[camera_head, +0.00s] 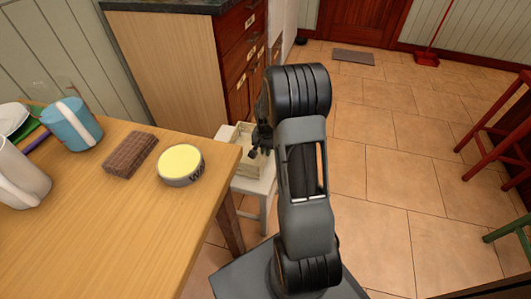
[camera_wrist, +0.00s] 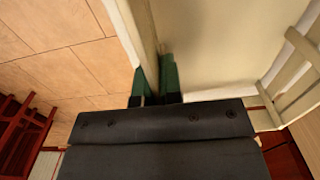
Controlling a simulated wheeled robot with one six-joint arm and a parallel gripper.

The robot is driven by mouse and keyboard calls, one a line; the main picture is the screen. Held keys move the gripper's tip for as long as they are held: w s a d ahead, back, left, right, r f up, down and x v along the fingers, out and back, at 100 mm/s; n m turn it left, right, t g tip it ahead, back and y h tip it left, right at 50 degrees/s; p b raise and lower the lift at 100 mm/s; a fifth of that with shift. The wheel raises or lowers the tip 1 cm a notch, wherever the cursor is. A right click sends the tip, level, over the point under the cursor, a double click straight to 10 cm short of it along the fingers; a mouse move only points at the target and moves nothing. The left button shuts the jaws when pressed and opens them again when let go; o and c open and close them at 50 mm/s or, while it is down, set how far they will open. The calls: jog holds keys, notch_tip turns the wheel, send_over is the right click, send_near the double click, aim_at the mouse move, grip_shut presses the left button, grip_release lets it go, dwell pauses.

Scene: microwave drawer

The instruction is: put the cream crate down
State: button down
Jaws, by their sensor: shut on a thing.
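The cream crate (camera_head: 243,166) is in the head view, just past the table's right end, at the white stool's top. My arm hides part of it. My gripper (camera_head: 259,145) is at the crate's right side. In the wrist view, the green fingertips (camera_wrist: 156,84) are shut on a wall of the crate (camera_wrist: 142,25), one on each side of it. The crate's pale inside shows to the right of this wall and looks empty. I cannot tell whether the crate touches the white stool (camera_head: 263,187).
The wooden table (camera_head: 110,235) at left bears a brown block (camera_head: 131,155), a round yellow-topped tin (camera_head: 181,166), a blue mug (camera_head: 73,125) and a white mug (camera_head: 20,175). A cabinet (camera_head: 170,65) stands behind. A red stool (camera_head: 500,140) is at right. Tiled floor is clear between.

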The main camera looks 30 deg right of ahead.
jog(key=shift+f, duration=0.1)
jog(key=c, duration=1.7)
grip_release()
jog(key=shift+f, duration=0.1)
jog(key=shift+c, duration=0.2)
jog(key=o, duration=0.5)
jog(key=shift+c, duration=0.2)
notch_tip(320, 180, up, 12)
jog(key=p, duration=0.4)
jog(key=shift+r, duration=0.2)
jog(key=shift+a, duration=0.1)
